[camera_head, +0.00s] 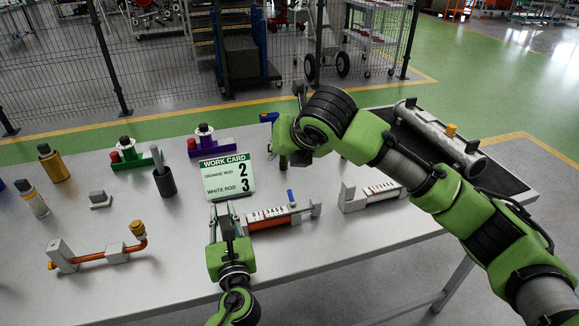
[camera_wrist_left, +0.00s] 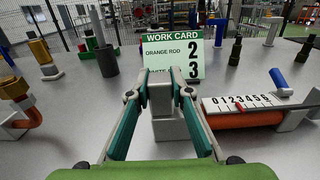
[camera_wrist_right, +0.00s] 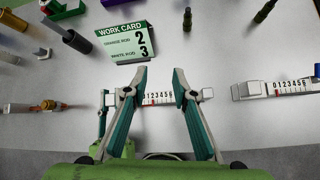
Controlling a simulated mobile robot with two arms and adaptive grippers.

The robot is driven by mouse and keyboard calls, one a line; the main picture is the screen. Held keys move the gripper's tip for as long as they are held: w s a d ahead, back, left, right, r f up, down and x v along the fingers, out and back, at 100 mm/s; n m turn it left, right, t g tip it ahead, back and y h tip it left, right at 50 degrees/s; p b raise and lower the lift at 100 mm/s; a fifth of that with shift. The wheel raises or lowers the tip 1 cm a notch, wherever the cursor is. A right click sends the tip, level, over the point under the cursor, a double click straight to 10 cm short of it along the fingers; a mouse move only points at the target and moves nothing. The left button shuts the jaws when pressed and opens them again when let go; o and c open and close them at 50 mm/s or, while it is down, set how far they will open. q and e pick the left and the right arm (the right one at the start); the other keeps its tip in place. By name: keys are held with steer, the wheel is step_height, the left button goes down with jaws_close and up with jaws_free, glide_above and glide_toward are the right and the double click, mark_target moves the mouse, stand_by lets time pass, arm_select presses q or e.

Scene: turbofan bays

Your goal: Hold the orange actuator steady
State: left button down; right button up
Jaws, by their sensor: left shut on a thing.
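The orange actuator (camera_head: 268,222) lies on the table, with a white scale numbered 0 to 6 above an orange cylinder; it also shows in the left wrist view (camera_wrist_left: 240,120). A blue peg (camera_wrist_left: 280,82) stands at its right part. My left gripper (camera_wrist_left: 160,88) is shut on the grey block (camera_wrist_left: 170,126) at the actuator's left end. My right gripper (camera_wrist_right: 161,74) is open and empty, with the orange actuator seen beyond and between its fingers. In the head view, the right wrist hides part of the area behind the actuator.
A work card (camera_head: 226,178) behind the actuator reads orange rod 2, white rod 3. A second scaled actuator (camera_head: 372,195) lies to the right. A copper pipe piece (camera_head: 110,252) lies at left. A grey cylinder (camera_head: 435,128) rests on a dark mat. Several fittings stand at back left.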

steer(key=s+a+f+m+t+y, duration=0.1)
steer(key=s+a+f+m+y, duration=0.25)
steer(key=a+m, duration=0.4)
steer(key=m+t+h, duration=0.3)
steer(key=m+t, duration=0.1)
steer(key=m, duration=2.2)
glide_toward(290, 193)
steer(key=x, duration=1)
steer(key=shift+w, duration=0.15)
steer(key=shift+c, duration=0.4)
jaws_close()
